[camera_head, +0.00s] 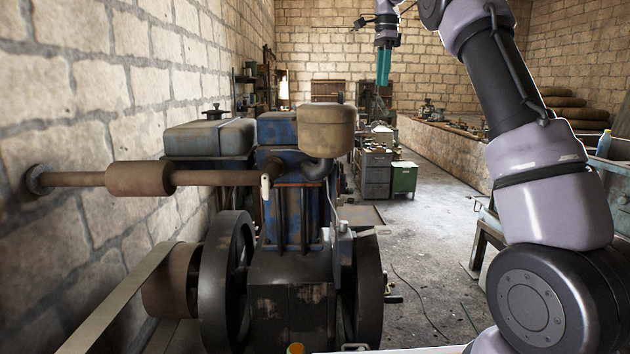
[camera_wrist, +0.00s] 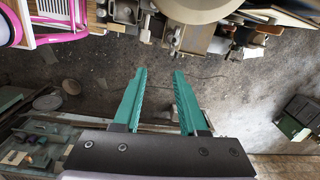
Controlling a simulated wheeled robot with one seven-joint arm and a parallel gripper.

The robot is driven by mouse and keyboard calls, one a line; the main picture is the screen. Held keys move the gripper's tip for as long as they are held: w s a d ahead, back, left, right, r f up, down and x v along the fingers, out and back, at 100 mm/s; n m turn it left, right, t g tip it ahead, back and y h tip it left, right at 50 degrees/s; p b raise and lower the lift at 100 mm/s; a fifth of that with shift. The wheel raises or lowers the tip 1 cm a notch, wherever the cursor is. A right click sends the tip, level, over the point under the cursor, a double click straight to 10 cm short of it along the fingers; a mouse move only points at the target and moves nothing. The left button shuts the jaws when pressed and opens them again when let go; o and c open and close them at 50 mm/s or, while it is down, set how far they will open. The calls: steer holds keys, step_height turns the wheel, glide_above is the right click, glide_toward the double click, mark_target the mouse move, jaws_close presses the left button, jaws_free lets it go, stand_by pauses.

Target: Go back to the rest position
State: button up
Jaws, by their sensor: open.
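My gripper (camera_head: 383,66) hangs in the upper middle of the head view, with its teal fingers pointing down. In the wrist view my gripper (camera_wrist: 160,74) shows two teal fingers spread apart with bare floor between them. It is open and empty, and it touches nothing that I can see. My arm is raised and reaches up along the right side of the head view.
A blue engine (camera_head: 295,190) with black flywheels and a belt (camera_head: 125,290) stands at left by the stone wall. A green cabinet (camera_head: 404,178) stands farther back. A workbench (camera_head: 487,232) is partly behind my arm. The concrete floor (camera_head: 430,240) between is mostly clear.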

steer(key=s+d+r+n+t+y, duration=0.1)
steer(key=s+d+n, duration=0.15)
steer(key=s, duration=0.65)
steer(key=s+d+r+n+t, duration=0.2)
steer(key=s+n, duration=0.2)
steer(key=s, duration=0.5)
steer(key=s+f+n+t, duration=0.2)
steer(key=s+f, duration=0.4)
steer(key=s, duration=0.4)
steer(key=s+a+f+n+t, duration=0.1)
steer(key=s+f+n, duration=0.3)
steer(key=s+f, duration=0.3)
steer(key=s, duration=0.3)
steer(key=shift+a+f+t+y, duration=0.2)
steer(key=shift+a+t+y, duration=0.1)
steer(key=shift+t, duration=0.1)
